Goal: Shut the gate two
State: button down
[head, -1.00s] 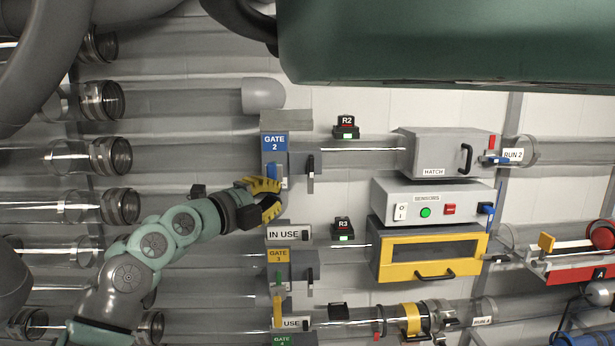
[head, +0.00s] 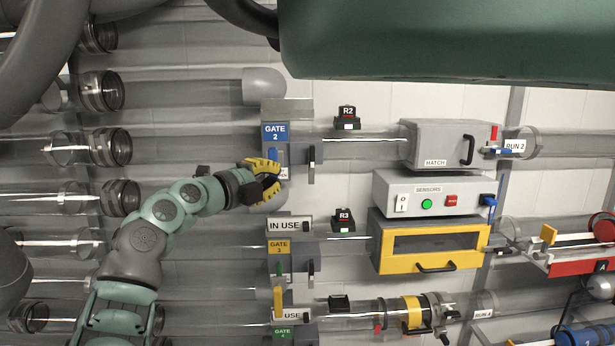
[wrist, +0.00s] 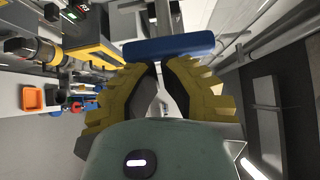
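Gate two is a grey housing with a blue "GATE 2" label (head: 275,132) in the head view, left of the R2 box. A small blue handle (head: 273,156) shows below the label. My gripper (head: 270,176), with yellow fingers, is just below the handle, its fingertips close to the gate's lower part. In the wrist view, a blue bar (wrist: 169,47) lies across just beyond the fingertips. The fingers curve inward with a narrow gap between them, and a grey part shows in that gap. I cannot tell whether the fingers touch the bar.
The gate 3 housing (head: 279,246) and an "IN USE" sign (head: 284,226) are close below my gripper. A grey hatch box (head: 436,144) and a sensors box (head: 433,195) stand to the right. Clear tubes run along the wall at left.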

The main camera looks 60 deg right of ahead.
jog(key=w+d+b, duration=0.1)
jog(key=d, duration=0.1)
jog(key=w+d+b, duration=0.1)
jog(key=shift+w+d, duration=0.35)
jog(key=shift+w+d+b, duration=0.35)
jog(key=shift+d+b, duration=0.35)
jog(key=shift+d, duration=0.1)
jog(key=shift+f, duration=0.1)
